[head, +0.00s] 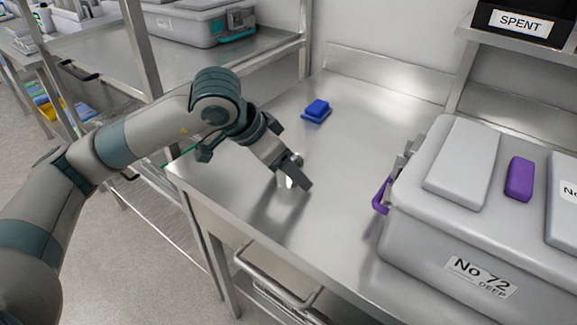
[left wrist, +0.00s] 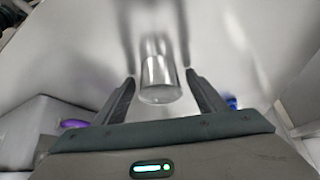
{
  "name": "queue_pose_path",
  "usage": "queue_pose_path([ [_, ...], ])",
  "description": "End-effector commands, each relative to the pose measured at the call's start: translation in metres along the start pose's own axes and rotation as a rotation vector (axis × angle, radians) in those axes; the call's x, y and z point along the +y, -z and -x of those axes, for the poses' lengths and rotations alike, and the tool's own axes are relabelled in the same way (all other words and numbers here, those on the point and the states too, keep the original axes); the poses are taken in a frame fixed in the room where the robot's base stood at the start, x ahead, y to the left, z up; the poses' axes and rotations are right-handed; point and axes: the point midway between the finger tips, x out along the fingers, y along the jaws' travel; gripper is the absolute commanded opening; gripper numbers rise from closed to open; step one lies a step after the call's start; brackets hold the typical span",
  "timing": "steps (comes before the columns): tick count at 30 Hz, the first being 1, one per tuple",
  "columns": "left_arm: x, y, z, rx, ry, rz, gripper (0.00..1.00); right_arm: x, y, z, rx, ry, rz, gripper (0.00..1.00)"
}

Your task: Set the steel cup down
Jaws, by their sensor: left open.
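The steel cup (left wrist: 158,72) is a small shiny cylinder, seen between the two fingers of my left gripper (left wrist: 160,88) in the left wrist view. The fingers are spread, with a gap on each side of the cup. In the head view my left gripper (head: 294,183) is low over the steel table (head: 340,215), and the cup (head: 284,182) is mostly hidden behind the fingers. The cup appears to stand on the table, but its base is hard to make out. My right gripper is not in view.
A large grey case (head: 420,235) marked No 72 with a purple latch (head: 380,196) stands at the right. A blue block (head: 317,108) lies toward the back. A black SPENT bin (head: 515,22) sits on a shelf. The table between is clear.

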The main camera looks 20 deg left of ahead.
Motion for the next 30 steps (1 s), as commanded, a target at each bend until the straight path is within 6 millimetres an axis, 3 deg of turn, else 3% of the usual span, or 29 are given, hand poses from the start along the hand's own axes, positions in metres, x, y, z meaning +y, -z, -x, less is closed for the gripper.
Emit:
queue_pose_path([
  [9,0.0,0.002,0.002,0.0,0.0,0.0,0.65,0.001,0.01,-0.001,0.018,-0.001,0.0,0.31],
  [12,0.0,0.003,0.005,0.001,0.0,0.0,0.65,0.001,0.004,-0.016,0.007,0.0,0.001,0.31],
  [30,-0.001,0.002,0.109,0.002,0.002,-0.001,0.65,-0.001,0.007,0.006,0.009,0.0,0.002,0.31],
])
